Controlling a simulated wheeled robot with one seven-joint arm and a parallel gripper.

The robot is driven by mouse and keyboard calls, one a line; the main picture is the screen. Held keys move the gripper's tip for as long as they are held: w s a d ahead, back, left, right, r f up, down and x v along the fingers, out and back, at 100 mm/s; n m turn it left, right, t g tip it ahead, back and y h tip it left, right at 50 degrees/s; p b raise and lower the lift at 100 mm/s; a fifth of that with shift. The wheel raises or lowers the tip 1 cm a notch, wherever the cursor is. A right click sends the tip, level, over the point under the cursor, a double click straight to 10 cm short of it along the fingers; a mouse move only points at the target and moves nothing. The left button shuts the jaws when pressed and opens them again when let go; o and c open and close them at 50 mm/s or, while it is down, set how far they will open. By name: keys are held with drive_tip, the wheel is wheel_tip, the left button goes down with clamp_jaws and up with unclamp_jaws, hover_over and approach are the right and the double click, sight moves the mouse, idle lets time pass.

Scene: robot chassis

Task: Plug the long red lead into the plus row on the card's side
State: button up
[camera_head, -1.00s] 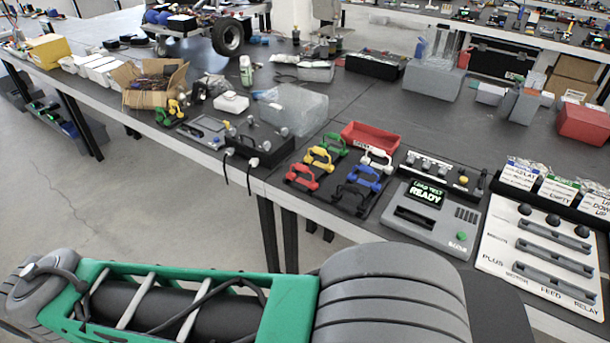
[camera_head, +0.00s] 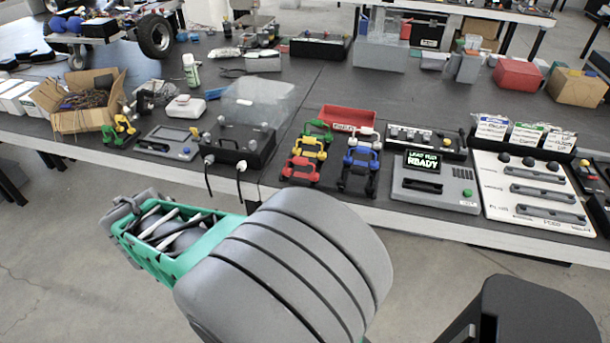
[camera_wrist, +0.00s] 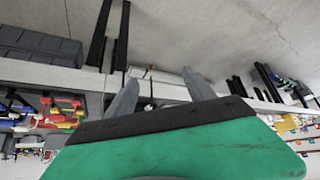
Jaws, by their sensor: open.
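The red lead (camera_head: 300,170) has a handle-shaped grip and sits at the front of the left column of a rack on the bench, before a yellow lead (camera_head: 308,149) and a green lead (camera_head: 317,130). Its cable and length cannot be told. The white panel (camera_head: 488,196) to the right has several grey slotted rows (camera_head: 550,214); its lettering is too small to read now. Cards (camera_head: 491,127) with white labels stand behind it. My gripper (camera_wrist: 160,78) shows in the wrist view with two grey fingers apart and nothing between them, away from the leads.
A grey tester (camera_head: 435,185) reading READY stands between the leads and the panel. A red bin (camera_head: 349,117) is behind the leads. A black box (camera_head: 240,147) with a clear lid and hanging cables is to their left. Open floor lies before the bench.

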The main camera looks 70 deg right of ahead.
drive_tip(key=s+d+f+m+g+h+b, duration=0.1)
drive_tip(key=s+d+f+m+h, duration=0.15)
drive_tip(key=d, duration=0.45)
drive_tip(key=s+d+f+m+h+b, duration=0.1)
drive_tip(key=d+f+m+h, duration=0.15)
drive_tip(key=d, duration=0.45)
drive_tip(key=m+g+h+b, duration=0.1)
drive_tip(key=m+h+b, duration=0.25)
drive_tip(key=h, duration=0.35)
approach(300, 164)
drive_tip(key=d+f, duration=0.2)
drive_tip(key=d, duration=0.1)
drive_tip(key=shift+n+h, duration=0.3)
drive_tip(key=shift+n, duration=0.15)
drive_tip(key=d+p, duration=0.1)
drive_tip(key=d, duration=0.1)
drive_tip(key=w+d, duration=0.1)
drive_tip(key=d, duration=0.2)
drive_tip(key=w+d+p, duration=0.1)
drive_tip(key=d, duration=0.2)
drive_tip(key=shift+d+r+p, duration=0.15)
drive_tip(key=shift+r+p, duration=0.1)
drive_tip(key=shift+p, duration=0.05)
drive_tip(key=shift+c, duration=0.3)
clamp_jaws()
